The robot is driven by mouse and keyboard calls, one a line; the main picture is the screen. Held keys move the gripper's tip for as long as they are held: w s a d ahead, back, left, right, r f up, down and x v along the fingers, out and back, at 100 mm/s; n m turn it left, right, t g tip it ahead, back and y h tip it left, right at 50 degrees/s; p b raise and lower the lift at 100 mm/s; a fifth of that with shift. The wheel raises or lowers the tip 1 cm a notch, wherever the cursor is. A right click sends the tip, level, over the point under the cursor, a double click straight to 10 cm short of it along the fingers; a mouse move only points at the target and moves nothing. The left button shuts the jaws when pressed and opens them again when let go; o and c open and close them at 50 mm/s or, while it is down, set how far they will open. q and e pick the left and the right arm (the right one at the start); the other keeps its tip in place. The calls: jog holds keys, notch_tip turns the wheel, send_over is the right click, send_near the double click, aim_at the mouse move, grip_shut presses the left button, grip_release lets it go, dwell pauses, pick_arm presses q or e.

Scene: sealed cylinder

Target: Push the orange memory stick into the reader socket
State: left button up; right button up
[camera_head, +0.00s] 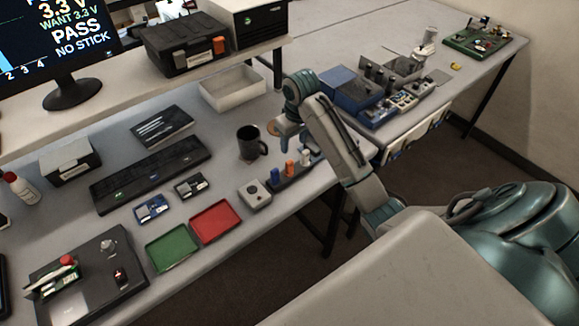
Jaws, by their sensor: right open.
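The orange memory stick (290,168) stands upright in a dark rack (286,188), between a blue stick (275,175) and a white stick (305,157). My right gripper (284,130) hangs open above and behind the rack, close to the sticks and apart from the orange one. Its fingers are small and partly hidden by its own wrist. A small light grey box (255,194) with a dark round spot sits just left of the rack. I cannot tell for sure which device holds the reader socket. My left gripper is out of view.
A black mug (249,143) stands close left of my right gripper. Red (215,222) and green (172,247) trays lie at the front. A monitor (58,40) reads "PASS" and "NO STICK". A white bin (232,89) stands behind. A blue box (350,89) sits right.

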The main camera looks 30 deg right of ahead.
aim_at(290, 161)
jog(key=f, duration=0.1)
jog(key=f+b, duration=0.1)
jog(key=f, duration=0.1)
jog(key=f+b, duration=0.1)
jog(key=shift+w+f, duration=0.3)
jog(key=shift+w, duration=0.05)
jog(key=shift+f, duration=0.45)
jog(key=shift+w+a+f+p, duration=0.15)
jog(key=shift+f+p, duration=0.2)
jog(key=shift+p, duration=0.2)
jog(key=f+p, duration=0.2)
jog(key=f, duration=0.1)
jog(key=shift+w+a+f, duration=0.15)
jog(key=shift+w+f, duration=0.05)
jog(key=shift+f, duration=0.55)
